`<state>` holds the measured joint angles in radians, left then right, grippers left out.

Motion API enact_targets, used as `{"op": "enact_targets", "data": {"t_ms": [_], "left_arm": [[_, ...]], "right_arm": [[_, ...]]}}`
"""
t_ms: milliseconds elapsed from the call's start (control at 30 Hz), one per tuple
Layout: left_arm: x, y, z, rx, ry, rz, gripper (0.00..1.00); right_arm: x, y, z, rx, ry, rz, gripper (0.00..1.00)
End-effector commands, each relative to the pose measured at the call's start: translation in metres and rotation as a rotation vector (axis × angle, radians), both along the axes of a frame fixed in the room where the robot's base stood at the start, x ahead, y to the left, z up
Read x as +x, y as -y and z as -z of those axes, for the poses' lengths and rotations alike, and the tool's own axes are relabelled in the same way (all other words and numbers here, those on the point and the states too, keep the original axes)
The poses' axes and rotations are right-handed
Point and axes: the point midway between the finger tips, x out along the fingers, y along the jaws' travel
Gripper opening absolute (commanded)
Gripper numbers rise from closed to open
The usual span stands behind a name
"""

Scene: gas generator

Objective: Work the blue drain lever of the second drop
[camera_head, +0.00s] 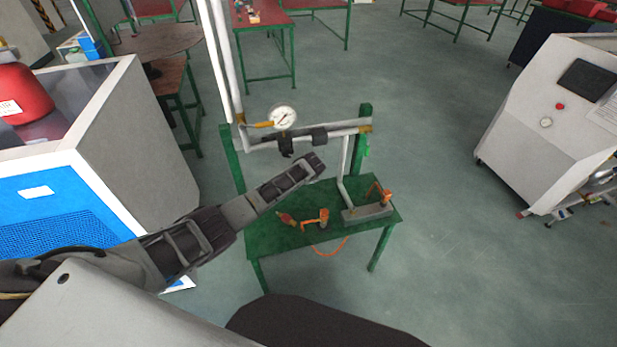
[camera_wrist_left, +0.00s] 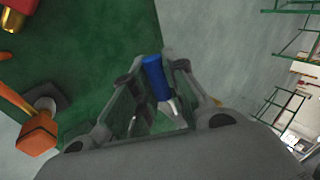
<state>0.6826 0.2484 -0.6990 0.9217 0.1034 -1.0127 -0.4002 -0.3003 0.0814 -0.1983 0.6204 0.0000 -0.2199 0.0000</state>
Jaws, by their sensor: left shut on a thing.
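The blue drain lever (camera_wrist_left: 155,78) shows in the left wrist view as a short blue handle with a pale metal lower end. It lies between the two fingers of my left gripper (camera_wrist_left: 152,70), which is shut on it. In the head view my left arm reaches over the green stand, and the left gripper (camera_head: 316,162) is at the pipe frame (camera_head: 345,128). The lever is hidden there, and I cannot tell which drop it belongs to from that view. My right gripper is not in view.
A pressure gauge (camera_head: 283,117) stands on the pipe. Orange-handled fittings (camera_head: 318,219) and a grey block (camera_head: 367,212) sit on the green table (camera_head: 270,240). A blue and white cabinet (camera_head: 150,140) is at left, a grey machine (camera_head: 550,110) at right.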

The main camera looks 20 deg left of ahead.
Motion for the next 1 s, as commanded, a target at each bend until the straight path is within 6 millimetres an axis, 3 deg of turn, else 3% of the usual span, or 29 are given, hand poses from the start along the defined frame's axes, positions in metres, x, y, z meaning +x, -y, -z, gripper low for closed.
{"op": "enact_targets", "data": {"t_ms": [467,833,867,1000], "left_arm": [[0.0,0.0,-0.007,0.104,-0.07,0.0,0.0],[0.0,0.0,-0.007,0.107,-0.072,0.001,0.0],[0.0,0.0,-0.007,0.107,-0.072,0.001,0.18],[0.0,0.0,-0.007,0.106,-0.072,0.001,0.36]], "right_arm": [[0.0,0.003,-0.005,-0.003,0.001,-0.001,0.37],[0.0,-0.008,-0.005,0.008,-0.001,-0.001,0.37],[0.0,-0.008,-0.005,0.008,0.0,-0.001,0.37],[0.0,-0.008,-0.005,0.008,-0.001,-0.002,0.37]]}}
